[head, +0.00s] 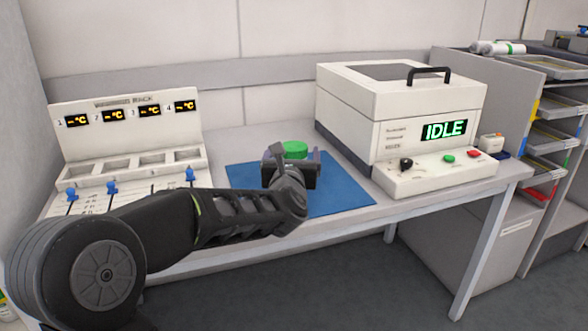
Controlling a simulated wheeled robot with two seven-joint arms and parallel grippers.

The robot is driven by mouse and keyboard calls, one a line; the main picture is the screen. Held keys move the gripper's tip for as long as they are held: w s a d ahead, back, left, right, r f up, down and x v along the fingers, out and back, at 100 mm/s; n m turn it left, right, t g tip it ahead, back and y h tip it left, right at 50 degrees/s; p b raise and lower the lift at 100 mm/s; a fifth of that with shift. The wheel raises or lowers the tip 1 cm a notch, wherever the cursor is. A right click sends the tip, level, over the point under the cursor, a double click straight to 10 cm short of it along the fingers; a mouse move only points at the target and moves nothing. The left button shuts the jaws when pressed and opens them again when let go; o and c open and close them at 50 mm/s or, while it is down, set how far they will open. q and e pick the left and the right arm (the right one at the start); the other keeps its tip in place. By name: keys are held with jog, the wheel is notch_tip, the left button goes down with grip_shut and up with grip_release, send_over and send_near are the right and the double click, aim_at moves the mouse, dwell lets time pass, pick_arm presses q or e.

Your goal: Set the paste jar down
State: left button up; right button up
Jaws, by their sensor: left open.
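The paste jar shows as a green lid (296,149) above my left gripper, over the blue mat (340,198) on the bench. The jar's body is mostly hidden behind the gripper, so I cannot tell whether it touches the mat. My left gripper (292,160) is open at the jar, with its fingers mostly hidden behind its own dark body. My right gripper is not in view.
A warming rack (125,125) with several displays and empty slots stands at the left. A mixer (390,105) reading IDLE, with a black handle, stands right of the mat. Shelves with trays (556,135) are at the far right. The bench front edge (420,200) is clear.

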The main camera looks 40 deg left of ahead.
aim_at(294, 146)
pick_arm(q)
jog(key=x, duration=0.5)
dwell(0.5)
jog(key=shift+r, duration=0.1)
grip_shut()
dwell(0.8)
